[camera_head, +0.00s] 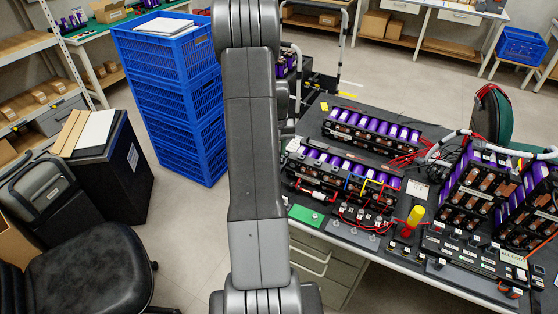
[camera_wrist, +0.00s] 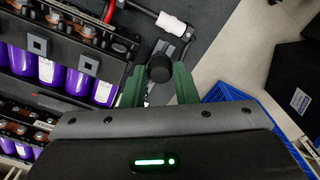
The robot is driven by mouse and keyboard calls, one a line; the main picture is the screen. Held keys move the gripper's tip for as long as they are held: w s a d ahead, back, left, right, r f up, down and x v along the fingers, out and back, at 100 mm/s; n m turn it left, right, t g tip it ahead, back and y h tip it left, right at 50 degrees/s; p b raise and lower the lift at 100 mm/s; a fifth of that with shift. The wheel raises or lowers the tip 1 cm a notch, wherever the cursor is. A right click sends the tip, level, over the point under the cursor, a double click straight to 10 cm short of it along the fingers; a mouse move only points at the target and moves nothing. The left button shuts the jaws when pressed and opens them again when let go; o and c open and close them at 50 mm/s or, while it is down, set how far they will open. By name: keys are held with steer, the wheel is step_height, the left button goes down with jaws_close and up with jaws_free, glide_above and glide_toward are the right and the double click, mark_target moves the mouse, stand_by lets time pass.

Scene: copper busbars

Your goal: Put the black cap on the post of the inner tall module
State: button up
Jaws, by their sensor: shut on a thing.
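A round black cap (camera_wrist: 159,68) shows in the wrist view between the green fingers of my gripper (camera_wrist: 159,82), which is shut on it. In the head view my arm hides the gripper and the cap. Two tall modules with purple cells and copper bars stand at the right of the table in the head view: one nearer the middle (camera_head: 468,190) and one at the right edge (camera_head: 530,208). I cannot make out the post on either. In the wrist view, modules with purple cells (camera_wrist: 50,72) and copper bars lie to the left of the gripper, apart from the cap.
Two long, low modules (camera_head: 372,130) (camera_head: 340,172) lie on the dark table. A yellow-handled tool (camera_head: 415,216), red cables and small fixtures stand in front. Blue crates (camera_head: 170,95) are stacked to the left. In the wrist view a white-handled tool (camera_wrist: 170,22) lies beyond the cap.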

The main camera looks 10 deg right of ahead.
steer(key=s+d+r+m+p, duration=0.15)
steer(key=d+r, duration=0.25)
steer(key=d, duration=0.7)
steer(key=s+d+r+p, duration=0.15)
steer(key=d+r, duration=0.25)
steer(key=d, duration=0.8)
steer(key=s+d+r+m+p, duration=0.1)
steer(key=d+r+p, duration=0.25)
steer(key=d, duration=0.75)
steer(key=shift+m, duration=0.95)
steer(key=s+d+r+p, duration=0.1)
steer(key=s+d+r, duration=0.3)
steer(key=s+d, duration=0.4)
steer(key=s+d+r+p, duration=0.2)
steer(key=s+d+r, duration=0.2)
steer(key=s+d, duration=0.4)
steer(key=s+d+r+p, duration=0.1)
steer(key=s+d+r, duration=0.4)
steer(key=s+d, duration=0.4)
steer(key=shift+s+d, duration=0.1)
steer(key=shift+s, duration=0.25)
steer(key=shift+s+d+f, duration=0.1)
steer(key=shift+s, duration=0.1)
steer(key=shift+f, duration=1.7)
